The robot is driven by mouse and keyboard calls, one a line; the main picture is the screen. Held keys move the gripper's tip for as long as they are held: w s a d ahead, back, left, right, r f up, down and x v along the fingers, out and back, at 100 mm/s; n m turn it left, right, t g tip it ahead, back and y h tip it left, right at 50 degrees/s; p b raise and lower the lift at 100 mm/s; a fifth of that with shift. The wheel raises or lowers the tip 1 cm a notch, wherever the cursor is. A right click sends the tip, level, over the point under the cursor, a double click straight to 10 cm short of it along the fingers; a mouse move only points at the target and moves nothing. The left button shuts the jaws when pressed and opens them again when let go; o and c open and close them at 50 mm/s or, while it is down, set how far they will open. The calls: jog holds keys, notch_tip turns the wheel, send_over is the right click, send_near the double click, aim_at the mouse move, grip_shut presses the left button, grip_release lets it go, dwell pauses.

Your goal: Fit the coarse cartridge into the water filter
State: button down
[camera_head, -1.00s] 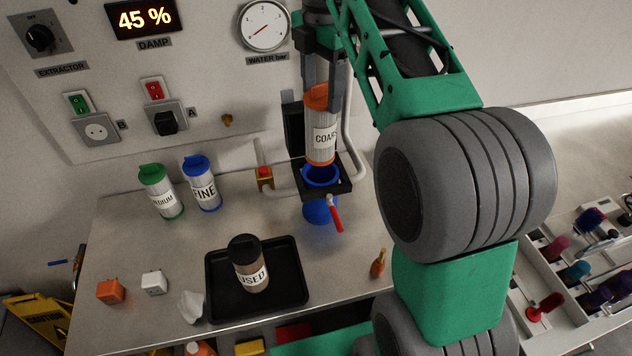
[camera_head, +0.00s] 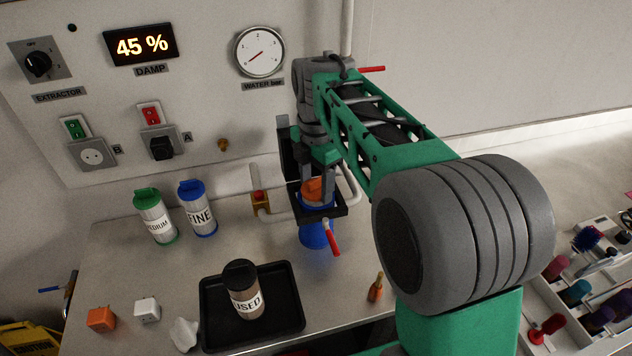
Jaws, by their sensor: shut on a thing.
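The coarse cartridge (camera_head: 313,190) has an orange cap and is sunk into the blue filter housing (camera_head: 316,236), with only its top showing above the rim. Its label is hidden. My gripper (camera_head: 316,188) points down over the housing, with its fingers shut on the orange cap. The housing hangs in a black bracket (camera_head: 341,207) on the wall. Whether the cartridge sits fully at the bottom cannot be seen.
The medium cartridge (camera_head: 155,217) and fine cartridge (camera_head: 198,209) stand to the left. A used cartridge (camera_head: 245,290) stands in a black tray (camera_head: 287,317). A red-handled valve (camera_head: 331,238) is beside the housing. Pipes flank the bracket.

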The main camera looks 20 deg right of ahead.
aim_at(334, 248)
jog(key=shift+f, duration=0.1)
jog(key=shift+c, duration=2.2)
grip_release()
notch_tip(334, 248, up, 12)
jog(key=s+f+m+t, duration=0.1)
jog(key=s+f+m, duration=0.3)
jog(key=m, duration=0.3)
jog(key=s+f+m+t, duration=0.1)
jog(key=s+f+m, duration=0.4)
jog(key=f+m, duration=0.1)
jog(key=s+f+m+t, duration=0.1)
jog(key=s+f+m, duration=0.4)
jog(key=m, duration=0.3)
jog(key=shift+a+f+m, duration=0.15)
jog(key=shift+f+m, duration=0.15)
jog(key=shift+f, duration=0.1)
jog(key=shift+s+f+m, duration=0.15)
jog(key=shift+f+m, duration=0.15)
jog(key=shift+f, duration=0.05)
